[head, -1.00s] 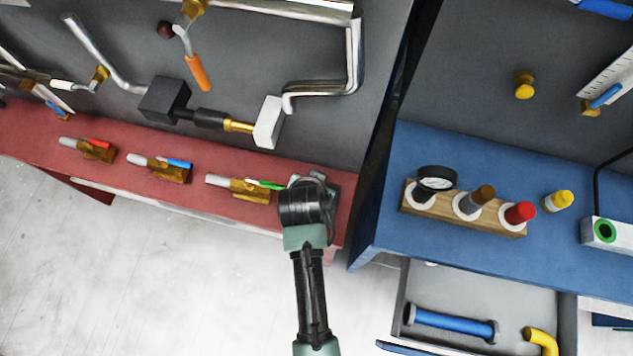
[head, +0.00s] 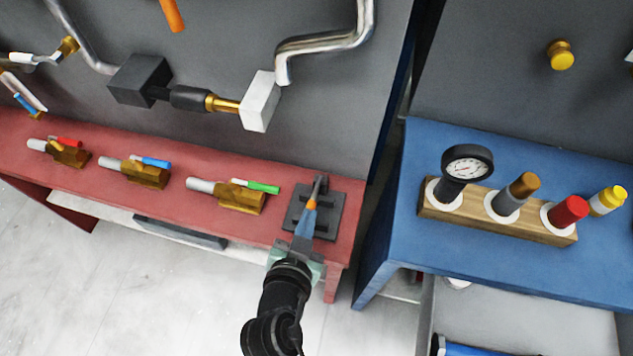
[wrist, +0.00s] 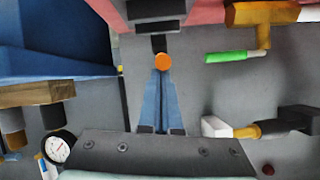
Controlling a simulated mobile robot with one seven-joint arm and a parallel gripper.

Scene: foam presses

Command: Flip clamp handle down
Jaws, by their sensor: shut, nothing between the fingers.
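The clamp sits on a dark grey base plate (head: 329,223) at the right end of the red bench. A dark upright part (head: 320,185) of it shows behind my fingertips, and it appears at the top centre of the wrist view (wrist: 158,42). An orange tip (wrist: 162,62), apparently the clamp handle's end, lies in line with my fingers. My gripper (head: 309,212) has blue fingers, shut and empty, pointing at that tip. They also show in the wrist view (wrist: 163,78). I cannot tell whether they touch it. The lower handle is hidden.
Valves with green (head: 262,187), blue (head: 156,162) and red (head: 66,141) levers line the red bench (head: 130,188) to the left. Pipework hangs on the grey panel behind. A blue bench (head: 400,235) with a gauge (head: 468,164) stands right, across a gap.

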